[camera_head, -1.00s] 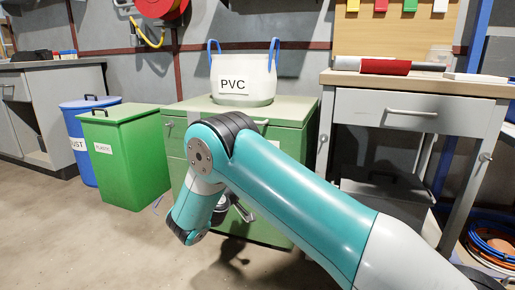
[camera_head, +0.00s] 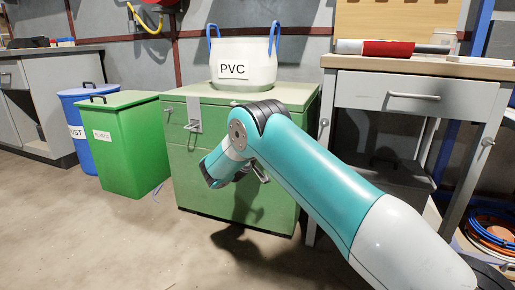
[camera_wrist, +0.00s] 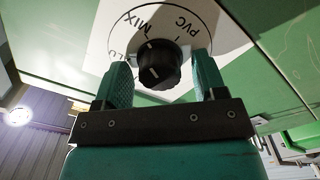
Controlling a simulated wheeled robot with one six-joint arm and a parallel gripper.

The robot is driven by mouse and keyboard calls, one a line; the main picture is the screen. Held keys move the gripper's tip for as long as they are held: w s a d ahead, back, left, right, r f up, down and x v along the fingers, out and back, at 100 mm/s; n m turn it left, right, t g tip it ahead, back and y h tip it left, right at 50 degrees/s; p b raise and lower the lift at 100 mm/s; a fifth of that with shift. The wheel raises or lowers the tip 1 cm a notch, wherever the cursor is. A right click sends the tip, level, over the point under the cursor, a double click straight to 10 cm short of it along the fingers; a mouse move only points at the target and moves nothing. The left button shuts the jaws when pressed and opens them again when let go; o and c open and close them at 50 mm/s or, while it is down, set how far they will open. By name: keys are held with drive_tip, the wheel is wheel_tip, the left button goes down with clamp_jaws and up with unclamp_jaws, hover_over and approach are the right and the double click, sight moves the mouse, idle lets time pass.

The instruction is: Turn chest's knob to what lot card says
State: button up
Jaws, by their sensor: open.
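The green chest (camera_head: 188,165) stands in the middle of the head view. In the wrist view its black knob (camera_wrist: 160,66) sits on a round white dial (camera_wrist: 198,22) reading MIX, PVC and a partly hidden label ending in LU. A white mark on the knob's upper side lies near MIX; the exact setting is hard to tell. My gripper (camera_wrist: 162,68) is open, with one teal finger on each side of the knob. I cannot tell whether they touch it. In the head view my arm hides the knob. I cannot make out a lot card.
A white bag marked PVC (camera_head: 258,65) stands on the chest. A grey metal strap (camera_head: 193,110) hangs on its front. A green bin (camera_head: 128,155) and blue drum (camera_head: 72,120) stand left, a workbench (camera_head: 365,85) close on the right. Floor in front is clear.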

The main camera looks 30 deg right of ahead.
drive_tip(key=c, duration=0.9)
drive_tip(key=shift+c, duration=0.2)
